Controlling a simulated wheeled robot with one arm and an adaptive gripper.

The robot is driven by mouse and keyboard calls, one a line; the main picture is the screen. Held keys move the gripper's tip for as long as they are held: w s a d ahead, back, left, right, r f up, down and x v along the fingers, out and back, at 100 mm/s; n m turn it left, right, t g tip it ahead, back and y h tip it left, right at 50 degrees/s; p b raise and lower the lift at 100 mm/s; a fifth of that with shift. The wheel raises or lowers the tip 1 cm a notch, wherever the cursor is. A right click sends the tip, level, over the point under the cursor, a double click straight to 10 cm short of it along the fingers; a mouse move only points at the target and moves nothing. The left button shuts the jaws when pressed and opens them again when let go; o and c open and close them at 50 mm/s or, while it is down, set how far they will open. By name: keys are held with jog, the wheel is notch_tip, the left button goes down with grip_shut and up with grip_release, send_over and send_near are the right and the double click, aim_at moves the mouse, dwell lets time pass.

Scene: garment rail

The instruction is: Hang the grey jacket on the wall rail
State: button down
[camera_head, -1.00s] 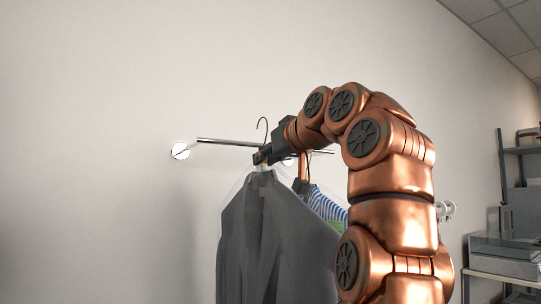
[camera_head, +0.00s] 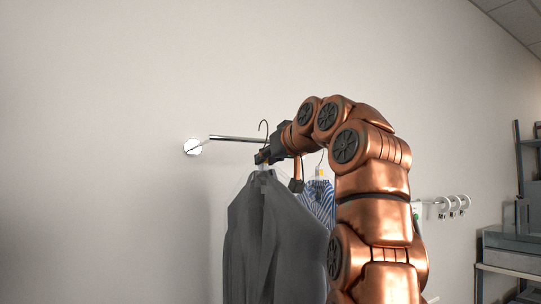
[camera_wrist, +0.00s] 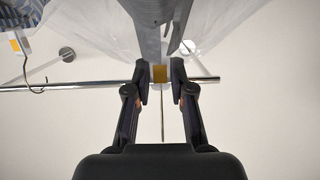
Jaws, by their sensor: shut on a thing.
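The grey jacket (camera_head: 272,245) hangs from a hanger with a thin dark hook (camera_head: 263,128) in the head view. My gripper (camera_head: 263,157) is shut on the hanger just below its hook, and the jacket hangs beneath. The wall rail (camera_head: 235,139) is a metal bar on a round wall mount (camera_head: 192,147); my gripper and arm hide its right part. The hook top stands a little above the bar in the picture. In the wrist view, the rail (camera_wrist: 90,86) passes behind the fingers (camera_wrist: 160,88). I cannot tell whether the hook touches the bar.
A blue-and-white striped garment (camera_head: 319,198) hangs just right of the jacket, partly behind my arm. A row of white wall hooks (camera_head: 452,206) is farther right. A shelf unit (camera_head: 515,240) stands at the right edge. The wall left of the rail is clear.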

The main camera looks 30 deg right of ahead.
jog(key=shift+w+d+r+p, duration=0.15)
jog(key=shift+w+p, duration=0.65)
jog(key=shift+w, duration=1.3)
jog(key=shift+w+r+p, duration=0.1)
jog(key=shift+w+p, duration=0.25)
jog(key=shift+w, duration=0.1)
jog(key=shift+w+d+p, duration=0.1)
jog(key=shift+w+p, duration=0.3)
jog(key=shift+w, duration=0.3)
jog(key=shift+r+p+x, duration=0.25)
jog(key=shift+p+x, duration=0.3)
jog(key=shift+x, duration=0.5)
jog(key=shift+w+d, duration=0.1)
jog(key=shift+w, duration=0.3)
jog(key=shift+f+b, duration=1.15)
jog(key=shift+f, duration=0.25)
jog(key=c, duration=0.9)
grip_release()
jog(key=shift+w, duration=0.1)
